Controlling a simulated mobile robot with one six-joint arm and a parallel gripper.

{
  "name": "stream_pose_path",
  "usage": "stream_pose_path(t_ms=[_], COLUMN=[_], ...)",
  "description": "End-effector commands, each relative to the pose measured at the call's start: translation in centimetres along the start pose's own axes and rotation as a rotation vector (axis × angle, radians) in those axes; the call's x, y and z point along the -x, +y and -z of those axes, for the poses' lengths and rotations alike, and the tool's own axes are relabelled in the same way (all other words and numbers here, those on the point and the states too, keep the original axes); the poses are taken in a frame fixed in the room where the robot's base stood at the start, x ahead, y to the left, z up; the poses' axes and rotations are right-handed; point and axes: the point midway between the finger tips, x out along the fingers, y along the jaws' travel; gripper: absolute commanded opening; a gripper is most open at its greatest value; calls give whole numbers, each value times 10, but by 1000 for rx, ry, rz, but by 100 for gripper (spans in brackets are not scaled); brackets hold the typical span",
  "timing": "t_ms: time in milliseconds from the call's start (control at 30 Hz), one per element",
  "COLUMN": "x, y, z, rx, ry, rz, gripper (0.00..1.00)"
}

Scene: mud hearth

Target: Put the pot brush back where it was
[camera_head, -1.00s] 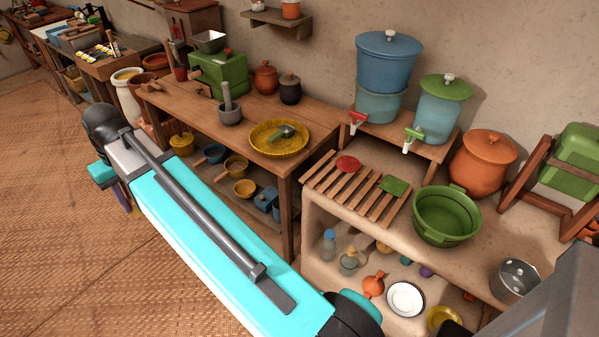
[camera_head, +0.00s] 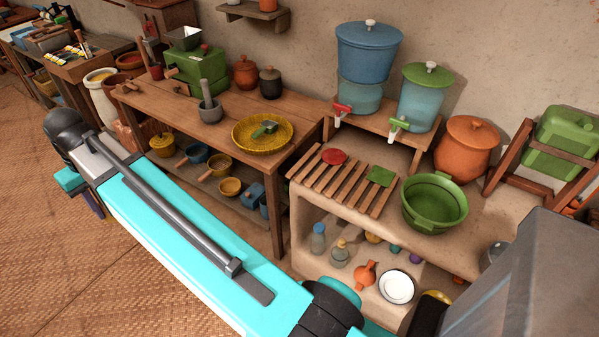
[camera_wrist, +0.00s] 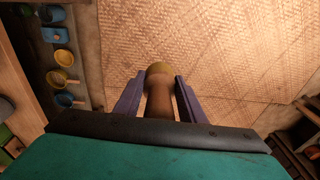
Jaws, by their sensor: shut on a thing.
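My gripper (camera_head: 94,203) hangs over the woven floor mat at the left of the head view, with its fingers mostly hidden behind my arm. In the wrist view my gripper (camera_wrist: 159,88) has its two purple fingers on either side of a brown wooden piece with a yellowish rounded end, which I take for the pot brush (camera_wrist: 159,96). It is held between the fingers, clear of the shelves. Its bristles cannot be made out.
A slatted rack (camera_head: 330,183) bears a red round piece (camera_head: 334,157) and a green square (camera_head: 381,176). Beside it stands a green basin (camera_head: 434,204). The wooden table (camera_head: 150,98) bears a yellow tray (camera_head: 240,144) and a mortar (camera_head: 211,112). The floor mat (camera_head: 60,270) is open.

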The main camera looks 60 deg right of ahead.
Motion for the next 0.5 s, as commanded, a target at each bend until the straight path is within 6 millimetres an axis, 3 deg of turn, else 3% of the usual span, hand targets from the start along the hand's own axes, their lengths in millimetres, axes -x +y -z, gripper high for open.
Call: stream_pose_path(t_ms=[167,500], x=[-7,-23], y=[33,127], z=[-6,-32], rx=[-50,-198], ry=[-3,-13], rz=[-8,-30], gripper=[14,14])
